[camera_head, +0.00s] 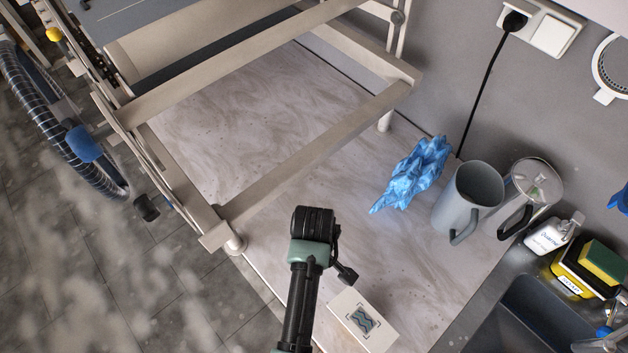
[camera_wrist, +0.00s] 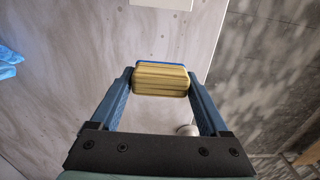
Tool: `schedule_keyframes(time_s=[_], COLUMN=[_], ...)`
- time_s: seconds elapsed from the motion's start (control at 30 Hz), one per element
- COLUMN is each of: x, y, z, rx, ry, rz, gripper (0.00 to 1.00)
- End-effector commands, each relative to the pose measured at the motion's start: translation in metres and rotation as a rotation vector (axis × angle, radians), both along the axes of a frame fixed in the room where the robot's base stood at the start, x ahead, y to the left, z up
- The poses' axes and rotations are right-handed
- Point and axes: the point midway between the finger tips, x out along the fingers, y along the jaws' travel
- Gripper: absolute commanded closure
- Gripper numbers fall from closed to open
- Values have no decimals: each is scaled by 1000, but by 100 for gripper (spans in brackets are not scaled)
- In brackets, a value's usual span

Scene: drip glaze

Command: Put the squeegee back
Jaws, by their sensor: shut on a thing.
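In the wrist view my gripper (camera_wrist: 160,77) is shut on the squeegee (camera_wrist: 160,88). It shows as a yellowish, wood-like block with a blue strip along its far edge. Both blue fingers press on its short ends. Pale worktop lies below it; I cannot tell whether it touches. In the head view my arm's dark wrist hides the fingers and the squeegee. A white piece, perhaps the same plate, shows at the top of the wrist view (camera_wrist: 160,4).
A beige frame (camera_head: 318,150) stands over the worktop (camera_head: 400,250). A bottle (camera_head: 550,236), a sponge (camera_head: 604,262) and a dark sink (camera_head: 535,315) are further right.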

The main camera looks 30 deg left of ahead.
Motion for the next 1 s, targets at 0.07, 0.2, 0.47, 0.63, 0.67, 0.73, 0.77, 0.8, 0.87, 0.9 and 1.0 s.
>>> schedule_keyframes(time_s=[0.07,0.2,0.47,0.63,0.67,0.73,0.77,0.8,0.87,0.9,1.0], x=[0,0,0,1,1,1,1,1,1,1,1], y=[0,0,0,0,0,0,0,0,0,0,0], z=[-8,-20,-51,-53,-53,-53,-53,-54,-56,-58,-56], rx=[0,-1,0,2,2,1,1,1,1,1,1], ry=[0,1,0,-2,-2,-1,-1,-1,-1,-1,-1], rz=[-1,-2,-4,-4,-4,-4,-4,-4,-4,-4,-4], gripper=[65,65,65,65,65,65,65,65,65,65,3])
